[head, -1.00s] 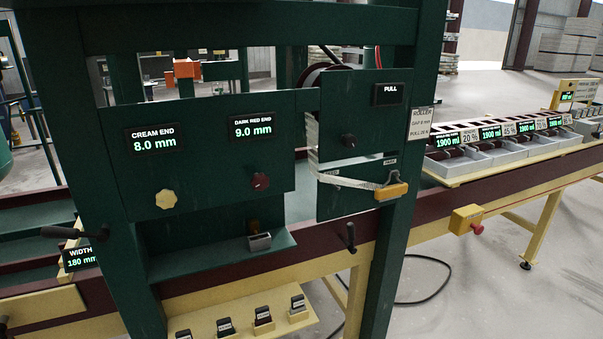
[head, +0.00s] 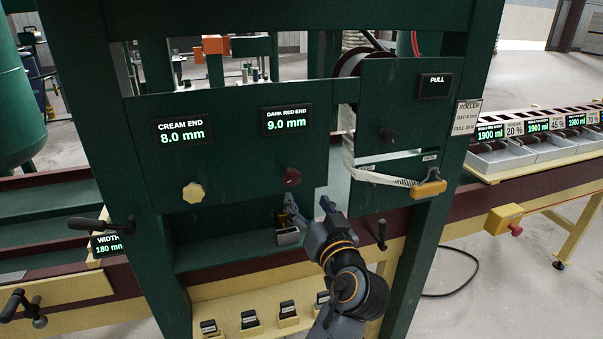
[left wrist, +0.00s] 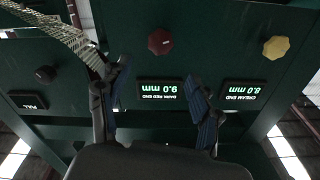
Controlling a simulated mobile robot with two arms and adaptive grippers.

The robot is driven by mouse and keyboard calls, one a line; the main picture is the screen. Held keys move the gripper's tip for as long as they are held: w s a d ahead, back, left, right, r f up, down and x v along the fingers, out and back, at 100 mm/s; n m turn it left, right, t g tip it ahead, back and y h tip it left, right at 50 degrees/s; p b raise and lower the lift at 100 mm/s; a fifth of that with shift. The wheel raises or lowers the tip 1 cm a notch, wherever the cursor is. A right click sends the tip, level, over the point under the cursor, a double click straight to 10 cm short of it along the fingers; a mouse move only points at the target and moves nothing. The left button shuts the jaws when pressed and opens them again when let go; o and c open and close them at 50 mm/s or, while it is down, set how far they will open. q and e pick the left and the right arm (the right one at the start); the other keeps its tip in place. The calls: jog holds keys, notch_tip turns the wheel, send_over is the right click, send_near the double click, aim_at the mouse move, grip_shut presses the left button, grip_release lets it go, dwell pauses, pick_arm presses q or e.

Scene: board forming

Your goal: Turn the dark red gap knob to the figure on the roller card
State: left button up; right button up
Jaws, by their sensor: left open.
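The dark red gap knob (head: 292,176) sits on the green panel below the display reading DARK RED END 9.0 mm (head: 287,120). It also shows at the top of the left wrist view (left wrist: 160,41). The roller card (head: 466,117) hangs on the right post; it reads ROLLER, GAP 6 mm and a PULL line too small to be sure of. My left gripper (head: 308,203) is open and empty, just below and right of the knob, apart from it. In the left wrist view its fingers (left wrist: 160,85) stand wide apart. My right gripper is not seen.
The cream knob (head: 193,192) is left of the dark red one, under a display reading 8.0 mm (head: 182,132). A black knob (head: 388,135), a white strap (head: 378,178) and a yellow-orange handle (head: 429,188) are on the right panel. A small metal block (head: 288,237) sits on the ledge below.

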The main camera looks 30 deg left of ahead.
aim_at(293, 178)
pick_arm(q)
jog(key=p+x, duration=0.1)
jog(key=x, duration=1)
jog(key=shift+w+a+p, duration=0.3)
jog(key=shift+p, duration=0.05)
jog(key=shift+c, duration=0.4)
jog(key=c, duration=1.1)
